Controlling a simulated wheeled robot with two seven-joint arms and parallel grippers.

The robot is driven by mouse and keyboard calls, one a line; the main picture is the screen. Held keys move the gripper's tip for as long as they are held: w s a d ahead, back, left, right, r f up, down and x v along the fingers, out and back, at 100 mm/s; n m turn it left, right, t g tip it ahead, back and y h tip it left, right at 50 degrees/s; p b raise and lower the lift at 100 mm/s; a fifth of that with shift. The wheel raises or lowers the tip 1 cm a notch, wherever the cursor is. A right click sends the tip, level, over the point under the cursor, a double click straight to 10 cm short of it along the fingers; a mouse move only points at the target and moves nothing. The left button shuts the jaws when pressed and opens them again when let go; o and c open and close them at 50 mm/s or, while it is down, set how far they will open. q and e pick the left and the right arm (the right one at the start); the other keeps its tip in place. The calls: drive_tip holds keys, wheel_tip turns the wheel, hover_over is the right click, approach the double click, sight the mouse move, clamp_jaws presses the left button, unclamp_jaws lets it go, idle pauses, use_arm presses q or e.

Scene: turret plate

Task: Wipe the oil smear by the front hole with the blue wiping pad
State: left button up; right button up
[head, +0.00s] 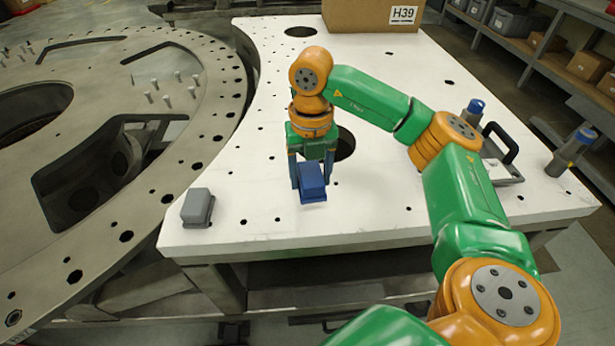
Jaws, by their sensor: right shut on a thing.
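The blue wiping pad (312,181) is between the fingers of my right gripper (312,172), which points down and is shut on it. The pad is over the front part of the white plate (385,205); I cannot tell whether it touches the surface. A large dark hole (346,146) in the plate lies just behind and to the right of the gripper, partly hidden by it. I cannot make out an oil smear; the gripper and pad hide part of the plate near the hole. My left gripper is not in view.
A grey block (197,208) sits at the plate's front left corner. A cardboard box (365,14) is at the back. A large metal ring (212,100) lies left.

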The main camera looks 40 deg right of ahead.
drive_tip(key=shift+r+p, duration=1.05)
drive_tip(key=shift+r, duration=0.45)
